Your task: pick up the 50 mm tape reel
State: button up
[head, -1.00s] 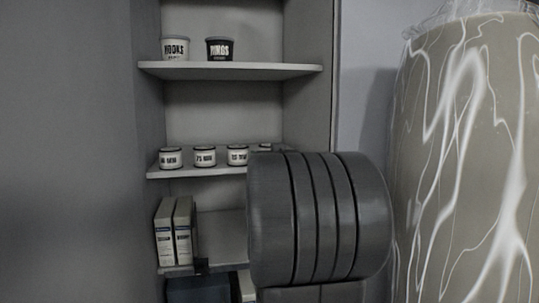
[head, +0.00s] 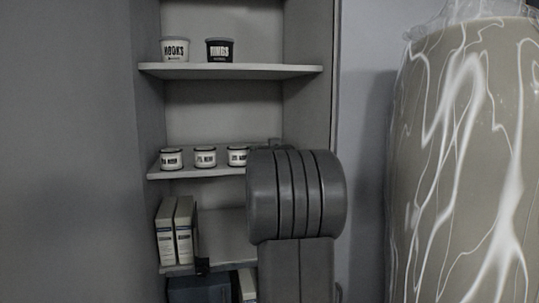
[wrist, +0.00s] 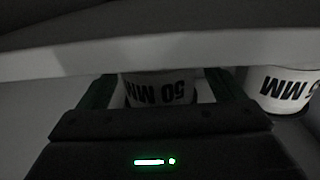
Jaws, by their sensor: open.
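The 50 mm tape reel (wrist: 160,90) is a white tub-like reel with dark upside-down lettering, in the middle of the wrist view. My gripper (wrist: 163,80) is open, with one green-edged finger on each side of the reel. A gap shows at the left finger; whether the right finger touches cannot be told. The reel's far edge is cut off by a pale shelf edge across the view. In the head view my arm hides the reel, and only a small dark part of my gripper shows at the middle shelf's right end.
Another white reel (wrist: 283,88) stands close beside, right in the wrist view. The middle shelf (head: 215,173) holds several reels, and the upper shelf (head: 250,71) above has two tubs. Boxes (head: 174,230) stand below. A large wrapped column (head: 465,160) is at right.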

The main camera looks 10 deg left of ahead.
jog(key=c, duration=1.1)
jog(key=shift+c, duration=0.2)
notch_tip(320, 180, up, 8)
jog(key=p, duration=0.6)
jog(key=shift+r, duration=0.25)
jog(key=shift+f+b, duration=0.1)
jog(key=shift+b, duration=0.3)
jog(key=shift+r, duration=0.85)
jog(key=shift+s, duration=0.1)
